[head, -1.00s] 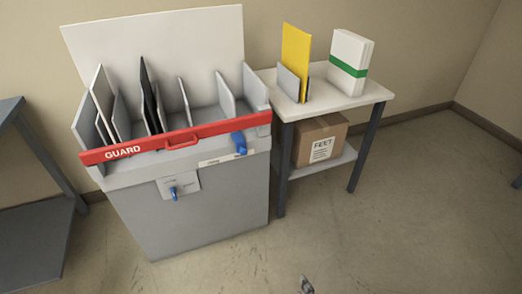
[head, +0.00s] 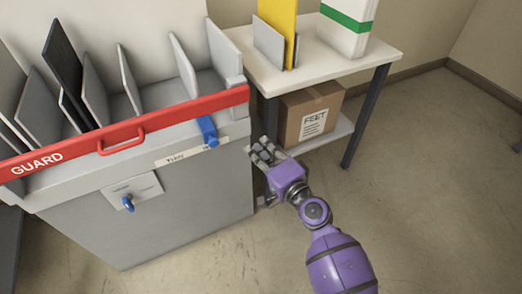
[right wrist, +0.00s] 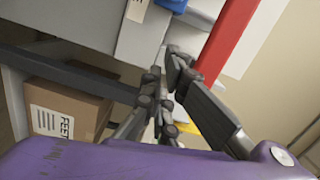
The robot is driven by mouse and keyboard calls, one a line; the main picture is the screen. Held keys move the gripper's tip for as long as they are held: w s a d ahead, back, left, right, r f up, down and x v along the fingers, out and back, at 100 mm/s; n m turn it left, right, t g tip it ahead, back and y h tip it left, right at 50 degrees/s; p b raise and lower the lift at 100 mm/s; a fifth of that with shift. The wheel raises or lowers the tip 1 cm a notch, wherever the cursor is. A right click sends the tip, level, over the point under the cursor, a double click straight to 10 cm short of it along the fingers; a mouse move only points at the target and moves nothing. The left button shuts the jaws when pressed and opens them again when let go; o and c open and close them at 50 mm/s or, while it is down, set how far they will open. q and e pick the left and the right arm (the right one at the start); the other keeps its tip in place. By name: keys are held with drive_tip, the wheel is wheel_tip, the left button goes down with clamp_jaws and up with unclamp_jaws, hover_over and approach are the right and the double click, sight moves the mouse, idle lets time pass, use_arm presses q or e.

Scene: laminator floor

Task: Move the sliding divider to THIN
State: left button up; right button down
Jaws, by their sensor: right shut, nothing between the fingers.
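The grey machine bin (head: 190,200) stands at left with upright grey and black dividers in its open top. The blue tab (head: 208,131), which seems to be the sliding divider's handle, sits at the right end of the front rim, above a white label strip (head: 178,156) whose lettering is too small to read surely. The blue tab also shows at the top of the right wrist view (right wrist: 175,5). My right gripper (head: 262,154) is shut and empty, right of and slightly below the tab, apart from it. My left gripper is out of view.
A red GUARD bar (head: 190,110) crosses the bin's front top. A blue knob (head: 128,203) sits on a small plate below. To the right, a side table (head: 350,58) holds a yellow item and a white-green pack, with a cardboard box (head: 308,112) beneath. Floor at right is clear.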

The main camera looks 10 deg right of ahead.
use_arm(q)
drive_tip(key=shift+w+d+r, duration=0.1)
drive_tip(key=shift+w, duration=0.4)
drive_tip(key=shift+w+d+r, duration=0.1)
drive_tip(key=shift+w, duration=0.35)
use_arm(e)
drive_tip(key=w+a+f, duration=0.1)
drive_tip(key=w+a, duration=0.4)
drive_tip(key=a, duration=0.1)
drive_tip(key=shift+a, duration=0.15)
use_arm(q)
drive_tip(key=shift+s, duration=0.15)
